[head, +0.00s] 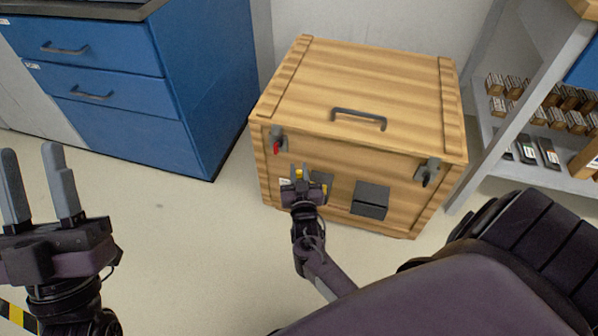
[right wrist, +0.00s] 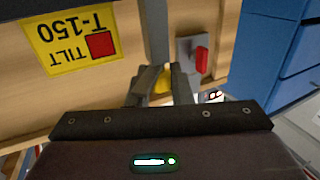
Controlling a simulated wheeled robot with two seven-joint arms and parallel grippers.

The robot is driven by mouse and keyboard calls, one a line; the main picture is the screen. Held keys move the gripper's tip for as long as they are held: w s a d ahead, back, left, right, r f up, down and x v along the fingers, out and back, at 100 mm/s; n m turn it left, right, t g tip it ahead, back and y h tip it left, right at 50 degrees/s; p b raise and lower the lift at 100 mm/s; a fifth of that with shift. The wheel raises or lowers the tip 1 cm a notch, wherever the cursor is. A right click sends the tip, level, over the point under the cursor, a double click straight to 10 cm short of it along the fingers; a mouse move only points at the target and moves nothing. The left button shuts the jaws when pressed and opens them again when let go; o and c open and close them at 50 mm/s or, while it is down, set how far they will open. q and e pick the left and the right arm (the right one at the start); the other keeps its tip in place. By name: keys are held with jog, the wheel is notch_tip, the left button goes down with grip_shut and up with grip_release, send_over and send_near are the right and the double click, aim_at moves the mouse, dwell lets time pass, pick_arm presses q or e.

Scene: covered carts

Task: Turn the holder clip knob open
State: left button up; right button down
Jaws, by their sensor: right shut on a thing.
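The wooden crate (head: 355,90) stands on the floor with its lid down. A red knob (head: 276,147) sits on a grey clip at its upper left front; it also shows in the right wrist view (right wrist: 202,60). A dark knob (head: 427,178) sits on a similar clip at the upper right front. My right gripper (head: 299,170) is at the crate's front, below and right of the red knob. It is shut on a small yellow knob (right wrist: 162,86), mostly hidden between the fingers. My left gripper (head: 31,150) is open and empty at the far left.
A dark handle (head: 358,118) is on the lid. A dark box (head: 370,199) juts from the front. A yellow tilt label (right wrist: 75,40) is on the crate. Blue drawers (head: 100,90) stand left and a stocked shelf (head: 545,165) right. Floor between drawers and crate is clear.

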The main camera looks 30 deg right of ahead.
aim_at(299, 175)
jog(key=c, duration=1.4)
grip_release()
jog(key=shift+o, duration=0.2)
